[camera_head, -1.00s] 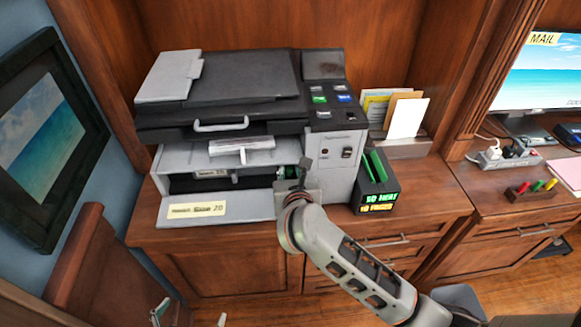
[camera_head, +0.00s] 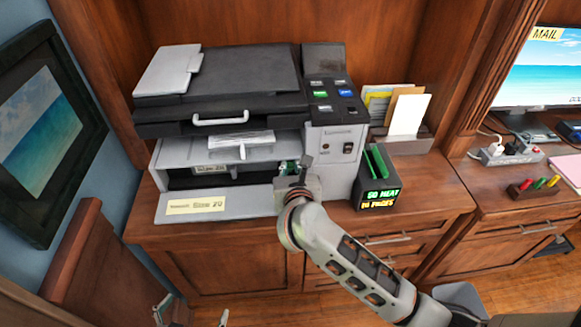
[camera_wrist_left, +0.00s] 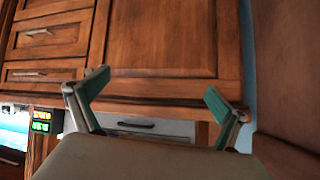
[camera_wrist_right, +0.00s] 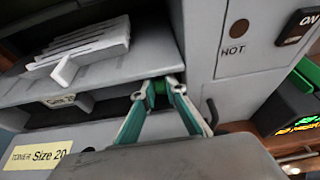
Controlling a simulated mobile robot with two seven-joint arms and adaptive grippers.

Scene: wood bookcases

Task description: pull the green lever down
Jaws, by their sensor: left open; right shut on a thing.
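The printer (camera_head: 335,175) stands on the wooden cabinet with its front flap (camera_head: 240,203) folded down. The green lever (camera_wrist_right: 160,87) is at the right end of the printer's open bay, mostly hidden by my fingers. My right gripper (camera_wrist_right: 160,92) is shut on it, its fingertips meeting on the green part. In the head view my right gripper (camera_head: 295,172) reaches into the bay's right edge, and its wrist covers much of that spot. My left gripper (camera_head: 193,310) is open and empty, low at the front, facing the cabinet doors in the left wrist view (camera_wrist_left: 155,92).
White paper (camera_head: 228,137) lies on the tray above the bay. A dark box with a lit sign (camera_head: 378,195) stands right of the printer. A letter holder (camera_head: 402,142) is behind it. A wooden chair back (camera_head: 85,255) is at the lower left.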

